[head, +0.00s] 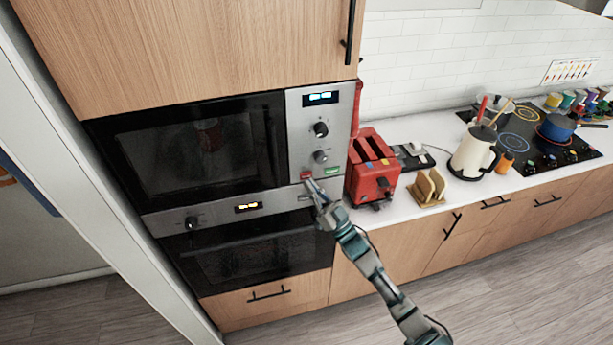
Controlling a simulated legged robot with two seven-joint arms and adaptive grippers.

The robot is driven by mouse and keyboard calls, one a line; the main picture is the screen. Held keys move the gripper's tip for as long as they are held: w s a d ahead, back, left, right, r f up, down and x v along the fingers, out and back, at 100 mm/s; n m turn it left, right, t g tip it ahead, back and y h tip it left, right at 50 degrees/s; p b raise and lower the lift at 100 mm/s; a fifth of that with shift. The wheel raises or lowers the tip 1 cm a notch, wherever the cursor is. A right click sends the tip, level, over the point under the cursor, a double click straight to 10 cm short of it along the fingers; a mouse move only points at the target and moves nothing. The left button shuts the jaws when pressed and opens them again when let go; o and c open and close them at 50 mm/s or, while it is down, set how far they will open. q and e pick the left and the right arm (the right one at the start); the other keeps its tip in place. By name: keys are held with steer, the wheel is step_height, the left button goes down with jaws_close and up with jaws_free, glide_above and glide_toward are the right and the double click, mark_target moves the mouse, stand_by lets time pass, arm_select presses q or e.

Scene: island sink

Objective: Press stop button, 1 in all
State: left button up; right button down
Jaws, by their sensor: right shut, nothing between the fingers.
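The microwave (190,150) is built into the wooden cabinet and its dark door is shut. The red button (306,175), which looks like the stop button, is at the lower left of the panel. A green button (334,170) is to its right. My right gripper (313,186) is shut and empty, with its fingertips just below the red button. I cannot tell whether they touch it. My left gripper is not in view.
An oven (255,250) is below the microwave. A red toaster (372,165) stands right of the panel, close to my right arm. A toast rack (428,188), a cream kettle (472,152) and a black hob (535,140) are farther right on the white counter.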

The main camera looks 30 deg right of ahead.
steer(key=s+p, duration=0.1)
steer(key=s, duration=0.1)
steer(key=s+a+p, duration=0.1)
steer(key=s, duration=0.2)
steer(key=shift+a, duration=0.1)
steer(key=shift+w, duration=0.1)
stand_by(0.7)
